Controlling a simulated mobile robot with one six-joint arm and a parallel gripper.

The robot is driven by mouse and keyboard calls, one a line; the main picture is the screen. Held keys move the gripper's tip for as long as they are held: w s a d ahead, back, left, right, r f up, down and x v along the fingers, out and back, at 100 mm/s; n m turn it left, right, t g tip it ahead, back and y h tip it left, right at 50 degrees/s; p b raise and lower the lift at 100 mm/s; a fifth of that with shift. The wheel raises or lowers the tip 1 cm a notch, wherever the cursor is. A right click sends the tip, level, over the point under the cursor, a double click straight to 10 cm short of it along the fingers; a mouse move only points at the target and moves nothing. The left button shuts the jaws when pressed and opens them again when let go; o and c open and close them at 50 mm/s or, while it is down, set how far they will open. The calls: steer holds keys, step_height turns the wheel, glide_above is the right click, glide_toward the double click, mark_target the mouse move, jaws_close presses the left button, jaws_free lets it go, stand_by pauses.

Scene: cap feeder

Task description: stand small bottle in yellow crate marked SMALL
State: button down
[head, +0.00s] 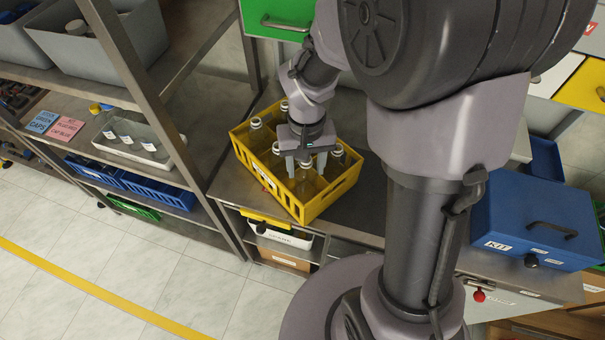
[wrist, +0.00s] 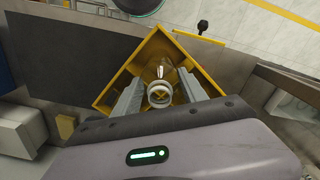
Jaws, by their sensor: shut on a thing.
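The yellow crate (head: 328,200) stands on the metal bench and holds several clear bottles with pale tops. A white label shows on its front wall, too small to read. My gripper (head: 305,162) points down over the crate, its fingers shut on a clear small bottle (head: 304,180). In the wrist view the small bottle (wrist: 160,92) sits between the two grey fingers, seen from above inside a corner of the yellow crate (wrist: 117,91). The bottle looks upright. Its base is hidden, so I cannot tell whether it touches the crate floor.
Other bottles (head: 256,124) stand in the crate close around my gripper. A blue KIT box (head: 530,225) is on the bench at right. A shelf rack with a white tray (head: 122,150) of small bottles and blue bins (head: 160,192) stands at left. A green panel (head: 272,22) is behind.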

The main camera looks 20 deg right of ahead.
steer(key=f, duration=0.2)
steer(key=f+b, duration=0.1)
steer(key=f, duration=0.1)
steer(key=shift+s+a+f, duration=0.1)
steer(key=shift+s+f, duration=0.1)
steer(key=shift+f, duration=0.05)
steer(key=shift+w, duration=0.2)
steer(key=shift+s+f+b, duration=0.1)
steer(key=shift+f+b, duration=0.1)
steer(key=shift+b, duration=0.1)
steer(key=c, duration=0.9)
jaws_free()
